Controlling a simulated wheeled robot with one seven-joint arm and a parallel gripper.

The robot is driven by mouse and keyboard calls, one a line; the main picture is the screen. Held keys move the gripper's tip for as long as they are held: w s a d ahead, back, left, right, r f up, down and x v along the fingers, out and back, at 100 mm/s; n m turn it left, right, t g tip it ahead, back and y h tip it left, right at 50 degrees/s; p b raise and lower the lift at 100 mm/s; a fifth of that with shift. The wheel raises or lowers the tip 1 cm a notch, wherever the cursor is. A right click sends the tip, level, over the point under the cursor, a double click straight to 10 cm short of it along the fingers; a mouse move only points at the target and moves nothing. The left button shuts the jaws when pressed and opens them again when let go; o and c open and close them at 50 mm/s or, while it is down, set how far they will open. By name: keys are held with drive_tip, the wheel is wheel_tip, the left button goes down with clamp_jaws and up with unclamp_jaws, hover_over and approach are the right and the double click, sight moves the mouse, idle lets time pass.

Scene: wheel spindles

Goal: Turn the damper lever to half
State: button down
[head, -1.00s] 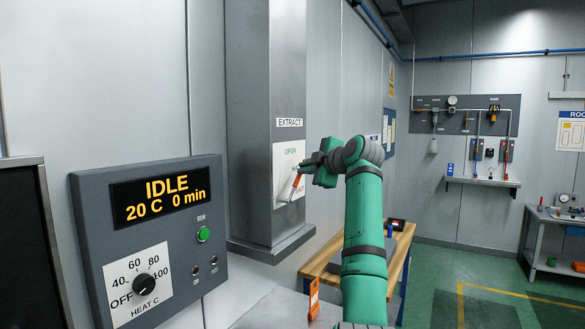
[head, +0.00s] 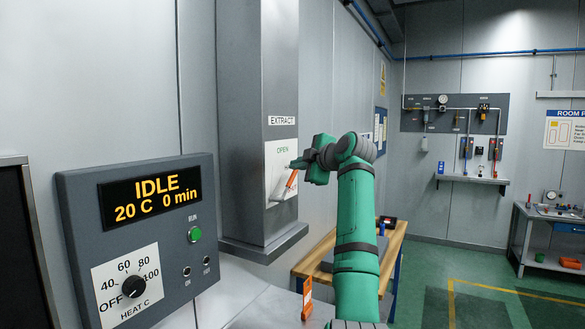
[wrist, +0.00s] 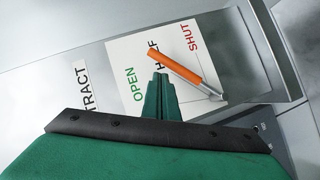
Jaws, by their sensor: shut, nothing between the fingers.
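The damper lever (head: 291,181) has an orange handle and sits on a white plate (head: 283,152) on the grey extract duct. In the wrist view the lever (wrist: 182,57) runs from a metal pivot at lower right up to the left. Its handle lies between the HALF and SHUT labels, its end close to HALF and partly over that word. My gripper (head: 293,163) is at the plate, close by the lever. In the wrist view my gripper's fingertips (wrist: 158,78) are shut and empty, on the OPEN side of the handle. Whether they touch it I cannot tell.
A control panel (head: 75,220) with an IDLE display and heat dial stands at left. A ledge (head: 262,248) juts out below the plate. A wooden bench (head: 383,262) is behind my arm. Green floor is open at right.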

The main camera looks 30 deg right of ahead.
drive_tip(key=s+r, duration=0.6)
drive_tip(key=s, duration=0.4)
drive_tip(key=shift+s+a+r, duration=0.2)
drive_tip(key=shift+s+a, duration=0.1)
drive_tip(key=shift+s, duration=0.1)
